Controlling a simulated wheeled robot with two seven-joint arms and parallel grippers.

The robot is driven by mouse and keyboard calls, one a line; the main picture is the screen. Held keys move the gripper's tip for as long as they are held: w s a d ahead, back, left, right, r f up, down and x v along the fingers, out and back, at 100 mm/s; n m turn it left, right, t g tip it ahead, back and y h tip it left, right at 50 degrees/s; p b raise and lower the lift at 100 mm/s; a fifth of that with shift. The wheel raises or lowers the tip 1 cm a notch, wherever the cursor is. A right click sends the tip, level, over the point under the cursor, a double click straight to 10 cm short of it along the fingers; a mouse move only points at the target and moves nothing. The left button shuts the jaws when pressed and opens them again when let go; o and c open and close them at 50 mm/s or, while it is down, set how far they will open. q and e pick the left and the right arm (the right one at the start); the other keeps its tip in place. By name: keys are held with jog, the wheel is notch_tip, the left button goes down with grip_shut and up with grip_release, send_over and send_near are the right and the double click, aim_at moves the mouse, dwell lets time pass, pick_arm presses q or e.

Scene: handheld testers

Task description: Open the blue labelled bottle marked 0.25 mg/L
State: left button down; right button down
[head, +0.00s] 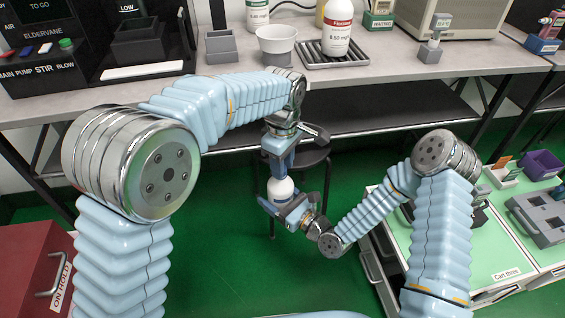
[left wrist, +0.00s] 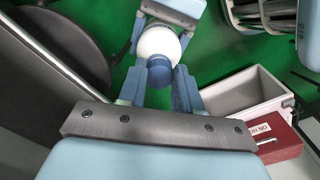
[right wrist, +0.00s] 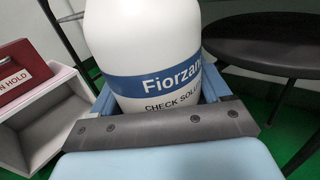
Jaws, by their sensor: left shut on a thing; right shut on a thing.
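The white bottle (head: 281,190) with a blue label is held upright in the air between my two grippers, in front of the bench. In the right wrist view the bottle (right wrist: 150,35) shows a blue band reading "Fiorzan…" above "CHECK SOLU…"; no concentration is readable. My right gripper (head: 287,206) is shut around its body. My left gripper (head: 279,150) comes from above and is shut on the blue cap (left wrist: 159,73), which sits at the bottle's top in the left wrist view. I cannot tell whether the cap is loosened.
A red-labelled bottle (head: 337,28) stands on a dark rack (head: 350,57) on the bench, beside a white bowl (head: 277,39). A green-labelled bottle (head: 257,12) is behind. A green-topped cart (head: 420,232) stands right.

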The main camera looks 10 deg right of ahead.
pick_arm(q)
jog(key=shift+r, duration=0.1)
jog(key=shift+r, duration=1)
